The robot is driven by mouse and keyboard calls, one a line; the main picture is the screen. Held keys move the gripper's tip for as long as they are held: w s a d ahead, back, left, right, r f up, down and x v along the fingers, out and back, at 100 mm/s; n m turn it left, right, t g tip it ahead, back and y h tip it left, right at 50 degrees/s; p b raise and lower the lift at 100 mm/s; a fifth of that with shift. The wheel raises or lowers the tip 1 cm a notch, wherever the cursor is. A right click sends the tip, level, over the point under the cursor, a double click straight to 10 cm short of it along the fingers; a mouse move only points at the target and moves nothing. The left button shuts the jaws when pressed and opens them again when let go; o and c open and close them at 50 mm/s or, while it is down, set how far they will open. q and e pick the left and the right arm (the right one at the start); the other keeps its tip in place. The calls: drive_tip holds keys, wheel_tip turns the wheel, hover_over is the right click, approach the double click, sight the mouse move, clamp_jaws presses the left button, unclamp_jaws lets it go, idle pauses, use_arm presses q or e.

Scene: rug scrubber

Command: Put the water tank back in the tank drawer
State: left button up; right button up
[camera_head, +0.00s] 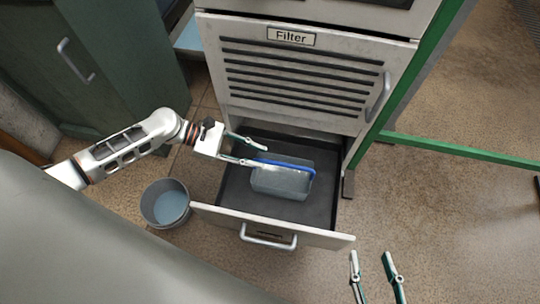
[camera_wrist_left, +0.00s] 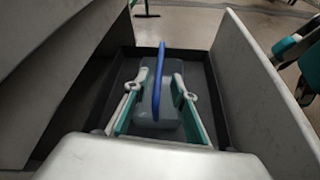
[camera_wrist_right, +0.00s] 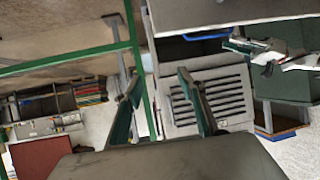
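The water tank (camera_head: 281,184), a translucent grey-blue box with a blue handle (camera_head: 300,166), is inside the pulled-out tank drawer (camera_head: 225,214) and appears to rest on its dark floor. My left gripper (camera_head: 270,157) is open over the tank's left part. In the left wrist view its fingers (camera_wrist_left: 161,80) stand apart on either side of the raised handle, with the tank (camera_wrist_left: 158,115) below; I see no clear grip. My right gripper (camera_head: 374,262) is open and empty, right of the drawer, and also shows in its wrist view (camera_wrist_right: 156,82).
A grey bucket with water (camera_head: 166,203) stands on the floor left of the drawer. The cabinet's vented filter panel (camera_head: 300,82) rises behind the drawer. A green frame post (camera_head: 412,85) stands at its right, and a green locker (camera_head: 95,65) at the left.

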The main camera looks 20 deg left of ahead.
use_arm(q)
drive_tip(key=shift+v, duration=1.45)
use_arm(e)
drive_tip(key=shift+s+d+f, duration=0.25)
drive_tip(key=shift+s+f, duration=0.15)
drive_tip(key=shift+r, duration=0.1)
